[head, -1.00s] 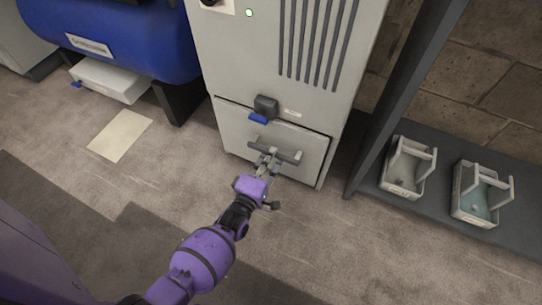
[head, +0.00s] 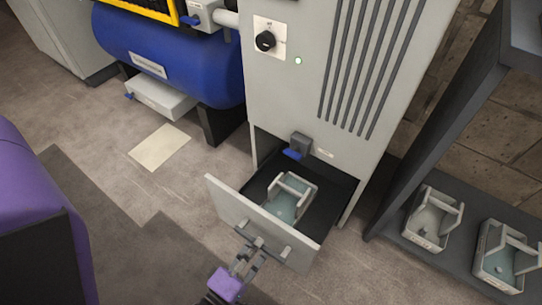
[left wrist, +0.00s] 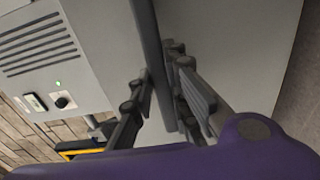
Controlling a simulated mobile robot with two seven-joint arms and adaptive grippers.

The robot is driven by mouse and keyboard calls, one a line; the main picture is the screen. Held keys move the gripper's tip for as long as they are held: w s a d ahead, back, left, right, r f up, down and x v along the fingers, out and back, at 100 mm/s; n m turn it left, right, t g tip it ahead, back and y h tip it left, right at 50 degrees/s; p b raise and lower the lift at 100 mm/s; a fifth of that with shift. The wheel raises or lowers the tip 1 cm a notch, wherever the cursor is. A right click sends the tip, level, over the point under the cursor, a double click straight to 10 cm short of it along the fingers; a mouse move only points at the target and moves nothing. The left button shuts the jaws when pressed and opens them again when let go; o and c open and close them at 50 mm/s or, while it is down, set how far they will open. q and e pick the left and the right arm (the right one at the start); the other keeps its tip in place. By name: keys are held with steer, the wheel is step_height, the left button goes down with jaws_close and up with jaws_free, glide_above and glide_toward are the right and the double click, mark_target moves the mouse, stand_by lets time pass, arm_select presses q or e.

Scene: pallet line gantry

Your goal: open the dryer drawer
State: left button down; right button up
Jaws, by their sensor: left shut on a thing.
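The dryer (head: 283,98) is a tall grey cabinet with dark vertical slots. Its drawer (head: 234,210) at the bottom is pulled out towards me, with a dark inside. A pale open container (head: 291,198) with a handle and a greenish bottom sits in the drawer. My left gripper (head: 254,249) is shut on the drawer handle (head: 268,244), a grey bar across the drawer front. In the left wrist view the bar (left wrist: 152,60) runs between the fingers (left wrist: 162,95). My right gripper is not in view.
A blue tank (head: 170,55) stands left of the dryer, with a white box (head: 160,98) beneath. A dark shelf (head: 460,254) at the right bears two similar containers (head: 432,216) (head: 505,262). A pale sheet (head: 159,147) lies on the floor. A blue-levered valve (head: 299,146) sits above the drawer.

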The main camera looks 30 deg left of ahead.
arm_select(q)
steer(key=s, duration=0.9)
steer(key=shift+a, duration=0.15)
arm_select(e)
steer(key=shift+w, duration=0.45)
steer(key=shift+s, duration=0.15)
arm_select(q)
steer(key=c, duration=1.7)
jaws_free()
steer(key=s, duration=0.7)
steer(key=shift+s+a, duration=0.15)
steer(key=shift+s, duration=0.15)
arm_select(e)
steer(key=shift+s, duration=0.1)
